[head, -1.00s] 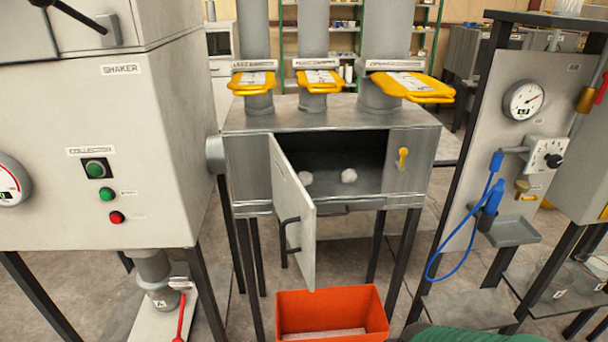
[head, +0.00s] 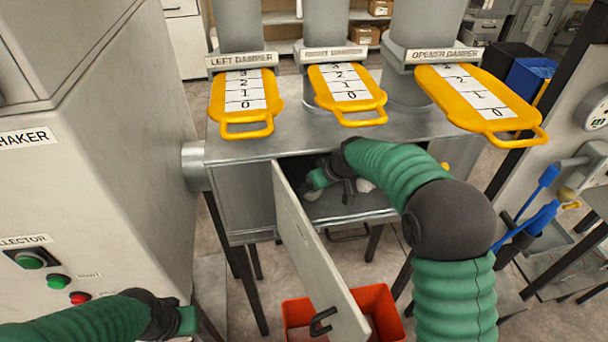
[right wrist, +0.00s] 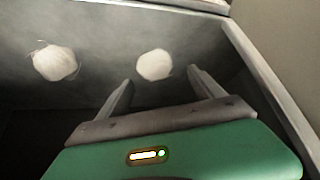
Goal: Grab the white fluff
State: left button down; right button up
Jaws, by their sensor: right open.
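Two white fluff balls lie inside the grey metal cabinet. In the right wrist view one white fluff ball (right wrist: 154,65) sits just beyond the fingertips, lined up with the gap between them. The other fluff ball (right wrist: 54,63) lies to the left, outside the fingers. My right gripper (right wrist: 160,78) is open and empty. In the head view it reaches through the cabinet opening, and a bit of white fluff (head: 364,185) shows beside it, partly hidden by my arm. My left gripper (head: 184,320) is low at the left, away from the cabinet; its fingers cannot be made out.
The cabinet door (head: 315,255) stands open toward me, left of my right arm. An orange bin (head: 383,303) is on the floor below. Yellow damper handles (head: 245,105) stick out above the cabinet (head: 235,200). The shaker machine (head: 110,180) fills the left side.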

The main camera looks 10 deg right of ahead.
jog(key=shift+s+f+p, duration=0.1)
jog(key=shift+f+p, duration=0.2)
jog(key=shift+p, duration=0.05)
jog(key=shift+w+d+f+p, duration=0.15)
jog(key=shift+w+f+p, duration=0.2)
jog(key=shift+f, duration=0.4)
jog(key=x, duration=0.3)
jog(key=d+x, duration=0.1)
jog(key=shift+w+a+f+p, duration=0.1)
jog(key=shift+w+a+p, duration=0.1)
jog(key=shift+w+p, duration=0.15)
pick_arm(q)
jog(key=v, duration=0.2)
jog(key=shift+s+d+r, duration=0.2)
jog(key=shift+s+r, duration=0.1)
jog(key=shift+s, duration=0.05)
pick_arm(e)
jog(key=shift+s+a, duration=0.15)
jog(key=shift+c, duration=1.1)
jog(key=c, duration=1.3)
pick_arm(q)
jog(key=shift+f, duration=0.1)
pick_arm(e)
jog(key=shift+s, duration=0.1)
